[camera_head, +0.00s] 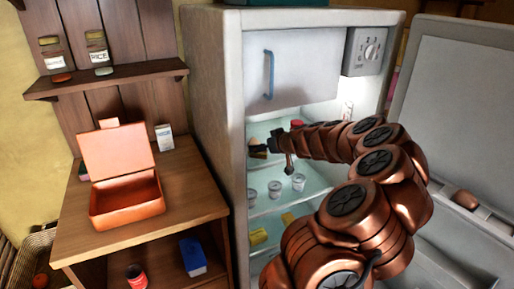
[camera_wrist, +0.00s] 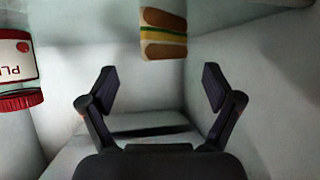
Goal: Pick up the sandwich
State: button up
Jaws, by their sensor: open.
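The sandwich (camera_wrist: 163,33), with brown bread and a green, white and yellow filling, shows at the top middle of the wrist view. It lies ahead of my gripper (camera_wrist: 159,82), roughly centred between the two fingers and apart from them. The fingers are spread open with nothing between them. In the head view my gripper (camera_head: 272,146) reaches into the open fridge at upper-shelf height. A small brownish thing (camera_head: 258,153) by its tip looks like the sandwich, partly hidden.
A jar with a red lid (camera_wrist: 18,100) stands to the left in the wrist view. Several white cups (camera_head: 275,188) stand on the shelf below. The fridge door (camera_head: 450,95) is open at right. An open red box (camera_head: 127,205) sits on the wooden counter (camera_head: 195,190).

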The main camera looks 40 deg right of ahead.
jog(key=x, duration=0.1)
jog(key=p+x, duration=0.1)
jog(key=x, duration=0.1)
jog(key=shift+w+a+f, duration=0.1)
jog(key=shift+w+a, duration=0.1)
jog(key=shift+w, duration=0.1)
jog(key=shift+x, duration=0.8)
jog(key=shift+s, duration=0.1)
jog(key=shift+c, duration=0.2)
jog(key=c, duration=0.7)
